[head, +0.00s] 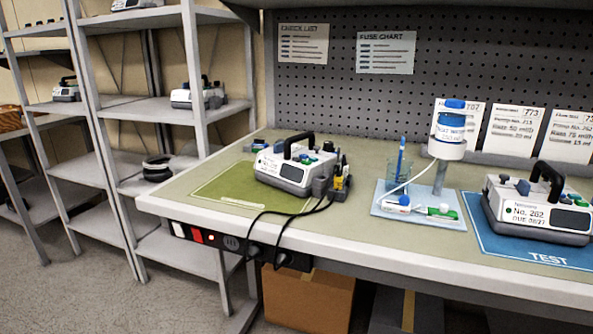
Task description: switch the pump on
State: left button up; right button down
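One white and grey pump (285,172) with a black handle sits on the green mat (240,192) on the bench, left of centre. It has green and blue knobs on top, and black cables run from its right side over the bench edge. A second similar pump (525,216), labelled No. 262, stands on the blue TEST mat (490,238) at the right. Its right end is near the frame edge. Whether either pump is on cannot be told. Neither of my grippers shows in the head view.
Between the pumps, a stand (440,178) holds a blue-capped bottle (451,125) with tubing, beside a clear beaker (397,173). A power strip (206,238) with a red switch runs along the bench's front edge. Shelves (155,108) stand left; a cardboard box (308,302) sits below.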

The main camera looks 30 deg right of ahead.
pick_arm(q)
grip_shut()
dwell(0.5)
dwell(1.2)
